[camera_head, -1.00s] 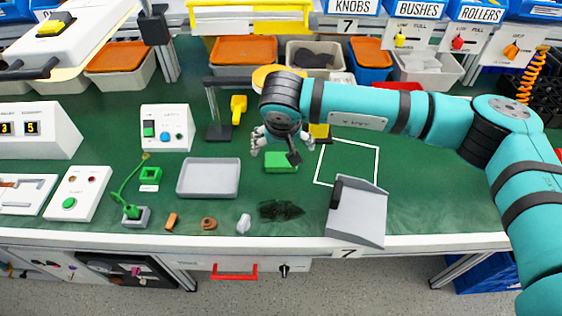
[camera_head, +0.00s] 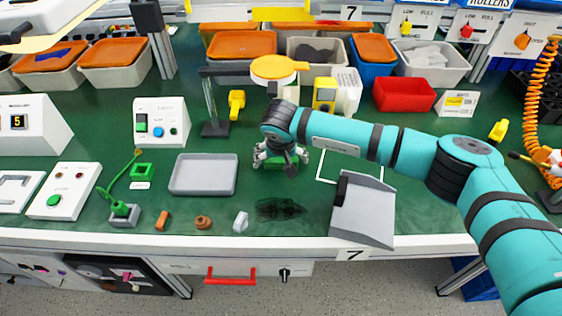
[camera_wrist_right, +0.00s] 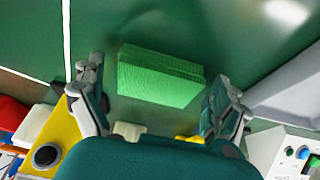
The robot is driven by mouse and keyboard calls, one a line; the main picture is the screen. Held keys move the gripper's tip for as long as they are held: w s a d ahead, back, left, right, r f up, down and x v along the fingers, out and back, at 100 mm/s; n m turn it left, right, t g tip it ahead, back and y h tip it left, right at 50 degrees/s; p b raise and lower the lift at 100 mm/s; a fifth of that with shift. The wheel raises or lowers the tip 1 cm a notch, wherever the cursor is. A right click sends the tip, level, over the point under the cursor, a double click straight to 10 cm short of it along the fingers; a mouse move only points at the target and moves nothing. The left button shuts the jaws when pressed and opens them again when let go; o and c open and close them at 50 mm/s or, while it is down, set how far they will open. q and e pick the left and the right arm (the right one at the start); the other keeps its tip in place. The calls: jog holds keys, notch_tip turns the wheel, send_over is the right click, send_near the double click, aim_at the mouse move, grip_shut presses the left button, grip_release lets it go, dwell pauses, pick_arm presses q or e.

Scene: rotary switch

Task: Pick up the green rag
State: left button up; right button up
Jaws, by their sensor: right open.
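The green rag (camera_wrist_right: 160,77) is a folded bright green block lying on the dark green bench top. In the head view the rag (camera_head: 279,166) is mostly hidden under my right gripper (camera_head: 281,156). In the wrist view my right gripper (camera_wrist_right: 160,100) is open, with one finger to each side of the rag. The fingers do not appear to touch it. The exact height of the fingertips over the bench is hard to tell. My left gripper is not in view.
A grey tray (camera_head: 204,189) lies left of the rag, and a dustpan (camera_head: 364,214) lies to the right. A dark stain (camera_head: 279,209) is in front. A yellow device (camera_head: 324,95) and a red bin (camera_head: 403,94) stand behind. Bench around the rag is fairly clear.

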aim_at(281, 160)
jog(key=shift+c, duration=0.3)
jog(key=c, duration=0.8)
jog(key=shift+r, duration=0.1)
notch_tip(281, 160, up, 10)
jog(key=shift+f+b, duration=0.1)
jog(key=shift+b, duration=0.4)
jog(key=o, duration=0.3)
jog(key=c, duration=0.3)
